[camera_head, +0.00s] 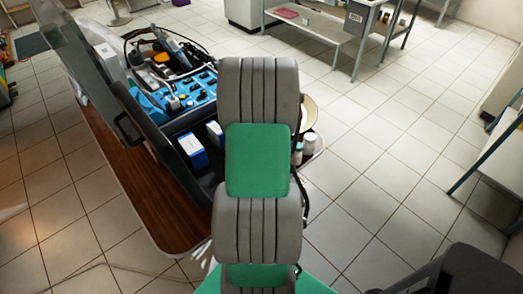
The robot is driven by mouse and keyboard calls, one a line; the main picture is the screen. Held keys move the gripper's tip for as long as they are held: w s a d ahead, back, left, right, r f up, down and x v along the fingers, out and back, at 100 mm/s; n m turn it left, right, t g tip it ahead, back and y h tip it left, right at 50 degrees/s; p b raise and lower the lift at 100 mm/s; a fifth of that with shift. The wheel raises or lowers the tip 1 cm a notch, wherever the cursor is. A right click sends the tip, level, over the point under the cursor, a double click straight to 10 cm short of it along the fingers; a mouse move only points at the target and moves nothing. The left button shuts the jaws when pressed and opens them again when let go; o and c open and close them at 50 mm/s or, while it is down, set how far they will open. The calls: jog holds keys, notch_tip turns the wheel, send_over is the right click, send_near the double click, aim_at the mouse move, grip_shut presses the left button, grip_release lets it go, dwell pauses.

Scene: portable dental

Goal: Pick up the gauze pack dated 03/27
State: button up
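No gauze pack can be made out for certain, and no date is readable. A blue-and-white box (192,151) stands in the near part of the open dark case (129,125), at centre left. A second blue-and-white box (214,133) is just to its right, partly hidden. I cannot tell whether either is a gauze pack. A large grey ribbed and green shape down the middle of the view hides part of the case and tabletop. My gripper does not show.
The case sits on a brown wooden table (130,190) and holds a blue control panel (195,97) and handpieces. White containers (308,144) stand at the table's right side. A metal shelf table (312,28) is at the back. Tiled floor is open at right.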

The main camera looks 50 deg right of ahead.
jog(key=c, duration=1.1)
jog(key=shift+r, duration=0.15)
